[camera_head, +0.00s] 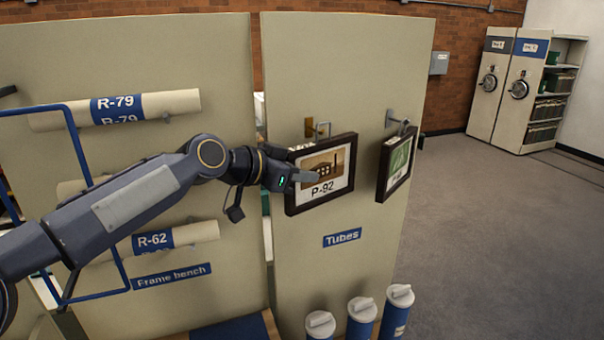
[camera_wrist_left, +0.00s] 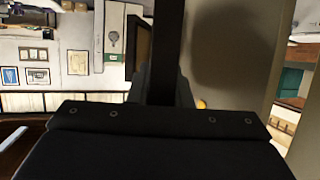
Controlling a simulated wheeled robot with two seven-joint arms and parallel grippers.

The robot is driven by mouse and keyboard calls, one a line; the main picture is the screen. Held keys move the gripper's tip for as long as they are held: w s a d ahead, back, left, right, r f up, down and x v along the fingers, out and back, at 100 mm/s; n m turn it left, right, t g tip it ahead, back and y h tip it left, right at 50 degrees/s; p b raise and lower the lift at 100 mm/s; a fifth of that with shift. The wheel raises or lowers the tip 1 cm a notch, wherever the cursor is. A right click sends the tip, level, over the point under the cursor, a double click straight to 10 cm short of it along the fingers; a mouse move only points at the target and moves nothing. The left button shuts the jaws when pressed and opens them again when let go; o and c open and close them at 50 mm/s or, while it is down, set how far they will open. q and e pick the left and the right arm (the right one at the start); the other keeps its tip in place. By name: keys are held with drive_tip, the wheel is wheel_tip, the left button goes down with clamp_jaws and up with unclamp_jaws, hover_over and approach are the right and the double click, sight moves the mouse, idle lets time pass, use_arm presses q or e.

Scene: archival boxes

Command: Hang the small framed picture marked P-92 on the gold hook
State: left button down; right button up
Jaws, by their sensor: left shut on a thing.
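The small framed picture P-92 (camera_head: 335,170) has a dark frame and a brown building print. It is upright and slightly angled in front of the beige panel marked Tubes (camera_head: 350,270). My left gripper (camera_head: 300,178) is shut on its left side. In the left wrist view, the frame's dark edge (camera_wrist_left: 166,45) runs up from between the fingers (camera_wrist_left: 163,88). The gold hook (camera_head: 309,126) is on the panel just above the picture's top edge. I cannot tell whether the picture's hanger touches the hook. My right gripper is not in view.
A second framed picture (camera_head: 397,165), green, hangs from a grey hook (camera_head: 391,119) close to the right. Blue tubes with white caps (camera_head: 360,310) stand below. Rolled tubes R-79 (camera_head: 170,103) and R-62 (camera_head: 190,233) lie against the left panel. Open floor (camera_head: 490,230) lies right.

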use_arm(q)
drive_tip(key=shift+w+a+p, duration=0.3)
drive_tip(key=shift+w, duration=0.45)
drive_tip(key=shift+f+b, duration=0.65)
drive_tip(key=shift+b, duration=0.25)
idle(1.2)
idle(0.4)
drive_tip(key=c, duration=1.3)
unclamp_jaws()
drive_tip(key=shift+o, duration=0.2)
drive_tip(key=shift+f, duration=0.1)
drive_tip(key=shift+a, duration=0.1)
